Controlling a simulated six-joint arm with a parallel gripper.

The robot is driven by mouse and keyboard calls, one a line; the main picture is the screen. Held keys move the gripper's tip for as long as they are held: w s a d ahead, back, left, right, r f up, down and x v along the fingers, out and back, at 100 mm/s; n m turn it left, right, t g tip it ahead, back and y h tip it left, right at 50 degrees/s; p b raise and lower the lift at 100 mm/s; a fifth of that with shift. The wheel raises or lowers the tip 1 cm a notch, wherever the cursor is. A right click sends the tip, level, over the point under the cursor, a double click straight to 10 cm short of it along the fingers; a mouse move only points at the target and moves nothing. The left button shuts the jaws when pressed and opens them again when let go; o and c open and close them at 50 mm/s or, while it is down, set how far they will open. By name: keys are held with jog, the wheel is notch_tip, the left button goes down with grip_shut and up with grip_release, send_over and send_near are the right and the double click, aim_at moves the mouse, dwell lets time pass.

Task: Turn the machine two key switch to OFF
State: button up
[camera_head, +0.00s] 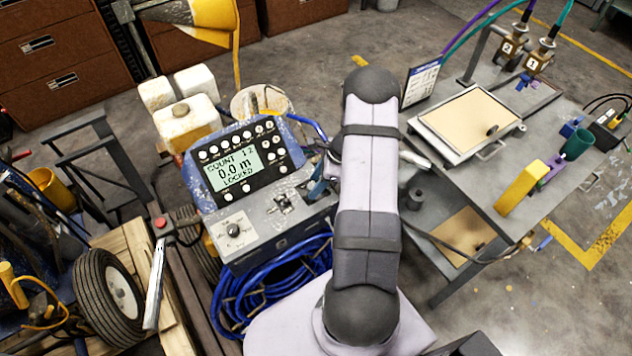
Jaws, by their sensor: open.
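A dark round switch (233,230) sits on a light plate at the front left of the grey control panel (262,240). The plate's lettering is too small to read, so I cannot tell the switch's setting or whether it is the machine two key switch. Above it a blue-framed display (234,172) reads COUNT 1 2, 0.0 m, LOCKED. Small levers (284,203) stand on the panel to the right of the switch. My arm rises just right of the panel and hides what lies behind it. I cannot make out my gripper.
A coiled blue hose (262,290) hangs below the panel. A wheel (108,297) stands at left.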

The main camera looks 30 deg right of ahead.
jog(key=c, duration=1.1)
jog(key=shift+o, duration=0.2)
jog(key=shift+f+n+b, duration=0.1)
jog(key=shift+n+b, duration=0.2)
jog(key=shift+w+d+n+g+b, duration=0.15)
jog(key=shift+n+g+b, duration=0.4)
jog(key=shift+n, duration=0.45)
jog(key=n+b, duration=0.1)
jog(key=n+g+b, duration=0.1)
jog(key=n, duration=0.1)
jog(key=shift+w+f+n+y+b, duration=0.1)
jog(key=shift+w+n+y+b, duration=0.05)
jog(key=shift+n+y+b, duration=0.2)
jog(key=n+g+b, duration=0.1)
jog(key=n+b, duration=0.1)
jog(key=n, duration=0.1)
jog(key=shift+w+g, duration=0.15)
jog(key=shift+g, duration=0.1)
jog(key=shift+w+n+g+b, duration=0.1)
jog(key=shift+n+g+b, duration=0.35)
jog(key=shift+n, duration=0.8)
jog(key=shift+r, duration=0.2)
